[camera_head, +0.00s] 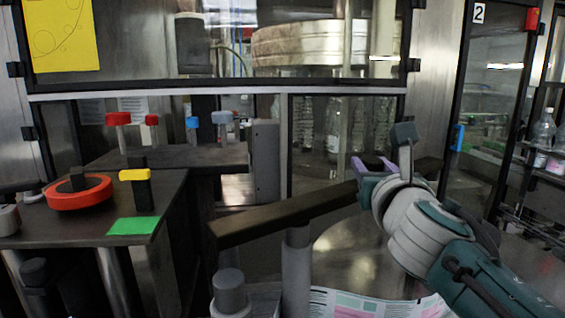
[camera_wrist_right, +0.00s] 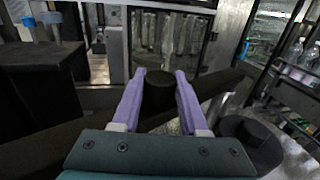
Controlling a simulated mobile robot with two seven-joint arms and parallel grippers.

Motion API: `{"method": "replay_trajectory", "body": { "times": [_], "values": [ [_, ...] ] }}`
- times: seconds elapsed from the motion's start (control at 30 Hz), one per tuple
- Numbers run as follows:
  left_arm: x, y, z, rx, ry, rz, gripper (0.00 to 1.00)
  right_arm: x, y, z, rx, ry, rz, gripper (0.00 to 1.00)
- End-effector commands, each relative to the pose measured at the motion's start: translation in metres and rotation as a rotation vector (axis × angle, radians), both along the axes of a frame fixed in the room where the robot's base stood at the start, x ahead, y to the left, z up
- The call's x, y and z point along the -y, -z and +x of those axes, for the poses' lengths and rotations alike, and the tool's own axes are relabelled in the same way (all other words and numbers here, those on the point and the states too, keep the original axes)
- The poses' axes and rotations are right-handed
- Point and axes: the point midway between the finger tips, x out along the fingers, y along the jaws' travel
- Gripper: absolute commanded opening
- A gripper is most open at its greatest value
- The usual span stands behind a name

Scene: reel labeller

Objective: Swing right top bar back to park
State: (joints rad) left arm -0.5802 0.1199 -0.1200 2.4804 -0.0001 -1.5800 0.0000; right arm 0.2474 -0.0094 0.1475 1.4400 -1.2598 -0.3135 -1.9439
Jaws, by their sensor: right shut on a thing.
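The top bar (camera_head: 290,212) is a long dark beam. It runs from the lower middle up to the right, and its middle is hidden behind my right arm. A grey post (camera_head: 297,268) stands under it. My right gripper (camera_head: 374,166) is at the bar, with its purple fingers over it. In the right wrist view, the fingers (camera_wrist_right: 160,90) are on either side of a short dark round knob (camera_wrist_right: 158,86), shut on it. The bar (camera_wrist_right: 225,82) also shows behind them. My left gripper is not in view.
A dark table (camera_head: 170,200) at left holds a red-orange reel (camera_head: 80,197), a yellow-topped block (camera_head: 136,175) and a green patch (camera_head: 134,226). A dark shelf (camera_head: 190,157) bears red and blue knobs. A grey upright cylinder (camera_head: 229,290) stands below the bar's left end. Glass machine doors stand behind.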

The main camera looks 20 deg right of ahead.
Motion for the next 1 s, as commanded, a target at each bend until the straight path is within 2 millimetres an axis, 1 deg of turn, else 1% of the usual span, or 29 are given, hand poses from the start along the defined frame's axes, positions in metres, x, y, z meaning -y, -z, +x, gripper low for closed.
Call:
{"method": "replay_trajectory", "body": {
  "times": [0.03, 0.17, 0.2, 1.0],
  "values": [
    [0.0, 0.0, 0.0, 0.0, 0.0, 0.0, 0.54, 0.0, 0.0001, -0.0001, 0.0, 0.0, 0.0, 0.16],
    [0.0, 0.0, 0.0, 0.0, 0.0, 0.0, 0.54, 0.0, 0.0001, -0.0001, 0.0, 0.0, 0.0, 0.01],
    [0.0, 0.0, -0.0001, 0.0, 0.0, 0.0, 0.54, 0.0, 0.0001, -0.0001, 0.0, 0.0, 0.0, 0.0],
    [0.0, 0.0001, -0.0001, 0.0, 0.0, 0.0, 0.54, -0.0001, 0.0001, 0.0, 0.0, 0.0, 0.0, 0.0]
  ]
}}
